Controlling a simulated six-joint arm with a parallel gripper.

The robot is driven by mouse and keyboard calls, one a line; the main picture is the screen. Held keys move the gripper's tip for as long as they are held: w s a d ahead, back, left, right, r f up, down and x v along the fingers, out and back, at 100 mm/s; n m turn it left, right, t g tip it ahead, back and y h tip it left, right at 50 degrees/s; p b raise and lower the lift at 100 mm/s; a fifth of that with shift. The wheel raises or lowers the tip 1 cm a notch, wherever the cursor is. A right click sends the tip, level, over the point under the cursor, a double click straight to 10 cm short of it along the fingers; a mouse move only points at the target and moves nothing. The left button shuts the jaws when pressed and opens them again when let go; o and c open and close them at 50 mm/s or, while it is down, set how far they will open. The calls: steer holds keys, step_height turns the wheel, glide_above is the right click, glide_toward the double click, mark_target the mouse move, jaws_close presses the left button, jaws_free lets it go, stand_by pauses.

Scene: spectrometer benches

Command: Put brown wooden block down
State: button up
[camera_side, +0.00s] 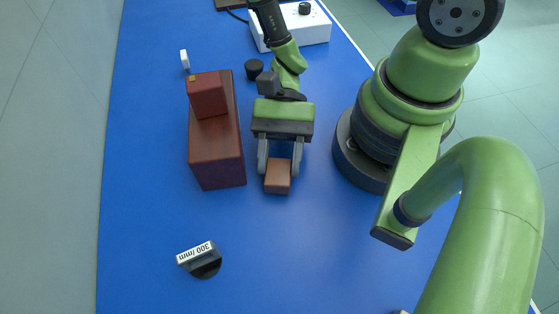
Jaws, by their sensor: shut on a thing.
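The brown wooden block (278,177) is a small light-brown cuboid. My gripper (279,170) points toward the front of the picture, with its two grey fingers shut on the block from left and right. The block sits just right of a large dark-red box-shaped body. I cannot tell whether the block touches the blue bench or is held slightly above it. The upper rear part of the block is between the fingers.
The dark-red body (217,155) with a raised block on top (207,96) stands close on the left. A grating labelled "300 /mm" (196,253) stands at the front left. A black knob (254,70) and a white box (312,30) are behind. Blue bench (290,250) in front is clear.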

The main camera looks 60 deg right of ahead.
mark_target(279, 161)
step_height(279, 161, up, 8)
steer(key=shift+r, duration=0.25)
steer(key=w+d+r+m+t+h, duration=0.1)
steer(key=w+d+r+m+t, duration=0.45)
steer(key=w+t, duration=0.2)
steer(key=w+d+r+m+t, duration=0.4)
steer(key=w+d+m+t, duration=0.25)
steer(key=w, duration=0.25)
steer(key=s+f+n+g, duration=0.6)
steer(key=s+n+g, duration=0.2)
steer(key=n+g, duration=0.6)
steer(key=d+f+n+g+h, duration=0.5)
steer(key=d+n+g+h, duration=0.35)
steer(key=n+h, duration=0.45)
steer(key=w+d+n+t+h, duration=0.7)
steer(key=w+n+t+h, duration=0.25)
steer(key=n+h, duration=0.2)
steer(key=w+a+r+n+t, duration=0.2)
steer(key=w+n+t, duration=0.7)
steer(key=w, duration=0.3)
steer(key=shift+y, duration=0.25)
steer(key=f, duration=0.4)
steer(key=shift+d, duration=0.2)
steer(key=shift+f, duration=2.25)
